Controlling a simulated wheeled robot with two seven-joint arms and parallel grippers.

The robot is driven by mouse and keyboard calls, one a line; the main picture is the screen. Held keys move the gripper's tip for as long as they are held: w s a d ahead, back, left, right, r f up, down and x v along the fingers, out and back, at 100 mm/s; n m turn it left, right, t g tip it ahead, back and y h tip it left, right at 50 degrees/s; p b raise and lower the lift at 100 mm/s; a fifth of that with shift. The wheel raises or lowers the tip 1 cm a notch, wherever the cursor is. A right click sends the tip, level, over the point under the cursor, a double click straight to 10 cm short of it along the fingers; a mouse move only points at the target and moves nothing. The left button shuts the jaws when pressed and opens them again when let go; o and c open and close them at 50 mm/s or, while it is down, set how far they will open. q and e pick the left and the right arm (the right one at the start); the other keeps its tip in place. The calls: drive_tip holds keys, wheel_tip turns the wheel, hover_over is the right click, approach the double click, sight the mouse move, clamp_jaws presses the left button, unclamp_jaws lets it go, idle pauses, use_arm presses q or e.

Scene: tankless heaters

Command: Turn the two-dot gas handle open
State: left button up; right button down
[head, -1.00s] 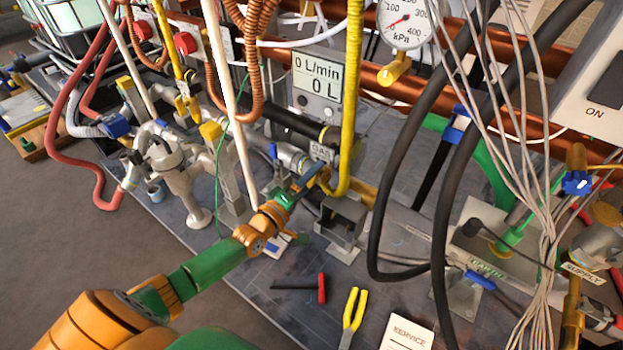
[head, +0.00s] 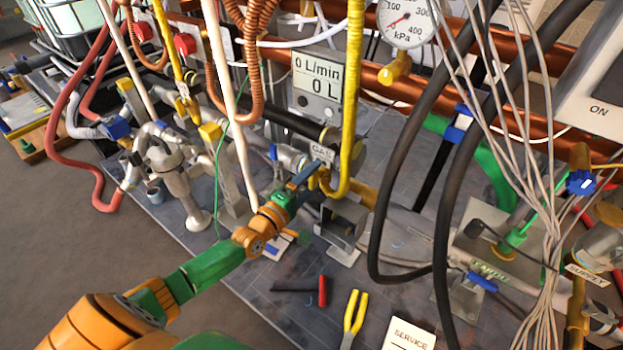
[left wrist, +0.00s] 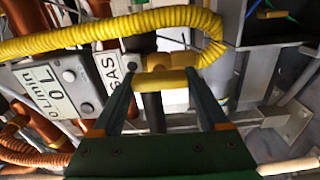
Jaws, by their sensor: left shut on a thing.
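My left gripper (head: 303,178) reaches in from the left to the gas fitting below the GAS label (head: 322,153). In the left wrist view, its two dark fingers (left wrist: 158,84) are shut on a yellow handle (left wrist: 166,80), which lies crosswise between their tips. The GAS label (left wrist: 108,70) is just left of the fingers there. Dot marks on the handle cannot be made out. In the head view the fingers mostly hide the handle. My right gripper is not in view.
A yellow corrugated hose (head: 349,100) curves down close beside the left gripper. The flow meter (head: 318,80) reads 0 L/min and 0 L. Black hoses (head: 385,190) hang to the right. Pliers (head: 354,315) and a red-handled tool (head: 322,291) lie on the grey board.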

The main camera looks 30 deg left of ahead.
use_arm(q)
drive_tip(key=o, duration=1.2)
drive_tip(key=shift+o, duration=0.2)
drive_tip(key=shift+s, duration=0.15)
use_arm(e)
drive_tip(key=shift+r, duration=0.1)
use_arm(q)
drive_tip(key=s+a+p, duration=0.1)
drive_tip(key=s+p, duration=0.1)
drive_tip(key=s, duration=0.4)
drive_tip(key=shift+s, duration=0.4)
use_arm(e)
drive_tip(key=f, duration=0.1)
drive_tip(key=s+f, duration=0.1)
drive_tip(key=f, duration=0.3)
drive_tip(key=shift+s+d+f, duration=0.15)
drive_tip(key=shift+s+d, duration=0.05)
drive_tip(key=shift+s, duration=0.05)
